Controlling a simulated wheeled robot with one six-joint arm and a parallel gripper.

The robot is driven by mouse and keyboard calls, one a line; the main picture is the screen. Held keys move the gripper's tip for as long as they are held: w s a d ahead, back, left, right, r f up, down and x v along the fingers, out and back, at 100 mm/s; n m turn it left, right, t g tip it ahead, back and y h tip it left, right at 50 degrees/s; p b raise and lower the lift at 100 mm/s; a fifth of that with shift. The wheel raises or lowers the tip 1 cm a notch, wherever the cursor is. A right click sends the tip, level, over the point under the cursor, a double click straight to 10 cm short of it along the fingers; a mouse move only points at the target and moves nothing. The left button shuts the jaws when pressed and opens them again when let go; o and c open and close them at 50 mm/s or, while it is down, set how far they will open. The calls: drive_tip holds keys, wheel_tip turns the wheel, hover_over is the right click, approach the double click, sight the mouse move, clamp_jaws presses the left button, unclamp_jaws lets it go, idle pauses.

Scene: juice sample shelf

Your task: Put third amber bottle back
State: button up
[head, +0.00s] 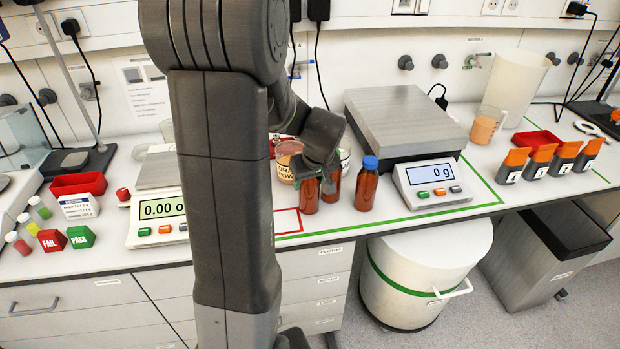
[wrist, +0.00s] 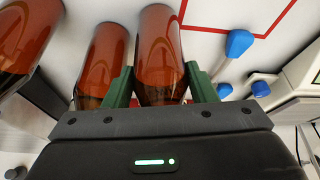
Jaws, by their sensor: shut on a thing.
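My gripper (wrist: 161,88) has its green fingers on both sides of an amber bottle (wrist: 160,45) and is shut on it. In the head view this looks to be the left amber bottle (head: 309,196), upright over the bench. I cannot tell whether its base touches the bench. A second amber bottle (head: 331,187) stands close beside it, partly hidden by my gripper; the wrist view also shows it (wrist: 103,55). A third amber bottle with a blue cap (head: 366,185) stands to the right. The tops of the first two are hidden.
A red outline (head: 287,222) marks the bench left of the bottles. A large scale (head: 444,185) reading 0 g stands right, a smaller scale (head: 160,215) left. Tubs (head: 285,160) stand behind my gripper. In the wrist view, a blue-ended item (wrist: 238,42) lies near the red line.

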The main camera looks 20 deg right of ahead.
drive_tip(key=shift+f, duration=0.1)
drive_tip(key=o, duration=1)
drive_tip(key=shift+c, duration=0.2)
drive_tip(key=b+v, duration=0.1)
drive_tip(key=v, duration=1.1)
drive_tip(key=shift+s, duration=0.1)
